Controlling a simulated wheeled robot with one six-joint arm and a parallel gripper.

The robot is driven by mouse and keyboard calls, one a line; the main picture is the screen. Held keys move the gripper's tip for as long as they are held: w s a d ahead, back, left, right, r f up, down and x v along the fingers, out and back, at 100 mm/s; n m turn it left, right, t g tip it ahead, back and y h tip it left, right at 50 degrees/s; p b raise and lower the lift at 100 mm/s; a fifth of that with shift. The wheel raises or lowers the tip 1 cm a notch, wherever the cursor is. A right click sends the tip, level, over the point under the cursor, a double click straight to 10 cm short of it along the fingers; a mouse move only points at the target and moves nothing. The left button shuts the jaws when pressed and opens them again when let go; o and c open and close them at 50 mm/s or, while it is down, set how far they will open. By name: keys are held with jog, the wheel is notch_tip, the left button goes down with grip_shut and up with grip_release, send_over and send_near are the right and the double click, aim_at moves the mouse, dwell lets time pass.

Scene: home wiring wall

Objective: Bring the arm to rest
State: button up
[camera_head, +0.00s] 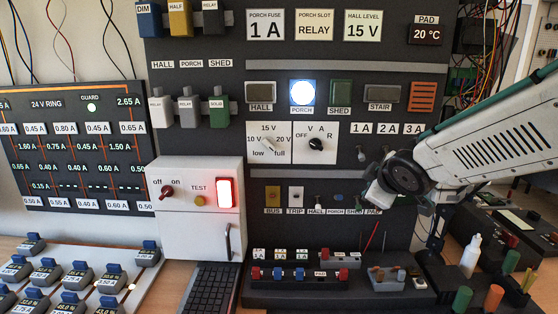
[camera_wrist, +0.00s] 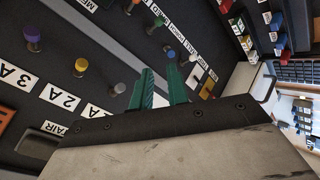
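My gripper (camera_wrist: 161,70) shows in the wrist view as two green fingers with a clear gap between them. It is open, with nothing between the fingers. The fingers point toward the dark wall panel (camera_wrist: 110,50), near a row of small coloured knobs. I cannot tell the exact distance to the panel. In the head view my arm reaches in from the right, in front of the panel's right side. The fingers are hard to make out there.
The grey panel (camera_head: 350,75) carries switches, a lit PORCH button (camera_head: 303,93) and dials. A white box (camera_head: 200,222) with a glowing red switch stands left. Terminal blocks (camera_head: 300,274), a white bottle (camera_head: 470,256) and coloured posts (camera_head: 493,298) stand low in front and right.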

jog(key=s+d+m+g+h, duration=0.25)
jog(key=s+d+m, duration=0.3)
jog(key=s, duration=0.55)
jog(key=s+f+m+g+y, duration=0.1)
jog(key=s+m+g, duration=0.5)
jog(key=s, duration=1.5)
jog(key=shift+s+a+f+g+y, duration=0.35)
jog(key=shift+a+f+y, duration=0.05)
jog(key=shift+y, duration=0.05)
